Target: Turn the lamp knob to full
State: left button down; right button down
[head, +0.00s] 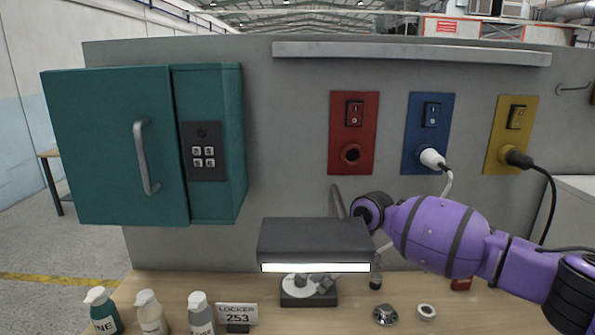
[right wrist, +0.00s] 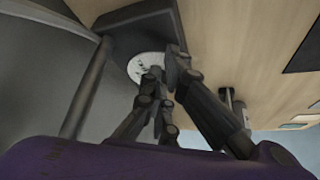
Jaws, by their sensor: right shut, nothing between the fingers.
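The desk lamp (head: 315,240) stands on the table with a dark rectangular head and a lit white strip along its lower edge. Its dark base (head: 309,299) carries a pale round dial (head: 298,286). In the right wrist view the base (right wrist: 122,27) and white marked dial (right wrist: 143,62) are close to my fingertips. My right gripper (right wrist: 165,72) is shut and empty at the dial, covering its middle and the knob. In the head view the lamp head hides most of this gripper; its fingertips (head: 324,284) show beneath. I cannot tell whether they touch the knob. My left gripper is not in view.
Several pump bottles (head: 149,311) and a locker sign (head: 237,314) stand left of the lamp. Small round metal parts (head: 385,315) lie to its right. A teal cabinet (head: 110,145) and red, blue and yellow switch panels (head: 354,130) are on the grey wall behind.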

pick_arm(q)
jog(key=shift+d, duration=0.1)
pick_arm(e)
jog(key=shift+w+a, duration=0.25)
jog(key=shift+a, duration=0.25)
dwell(0.9)
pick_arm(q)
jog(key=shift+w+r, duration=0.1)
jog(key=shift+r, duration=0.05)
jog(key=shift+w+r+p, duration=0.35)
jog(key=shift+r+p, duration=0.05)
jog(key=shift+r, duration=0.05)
pick_arm(e)
jog(key=shift+s+d+r, duration=0.15)
jog(key=shift+d, duration=0.05)
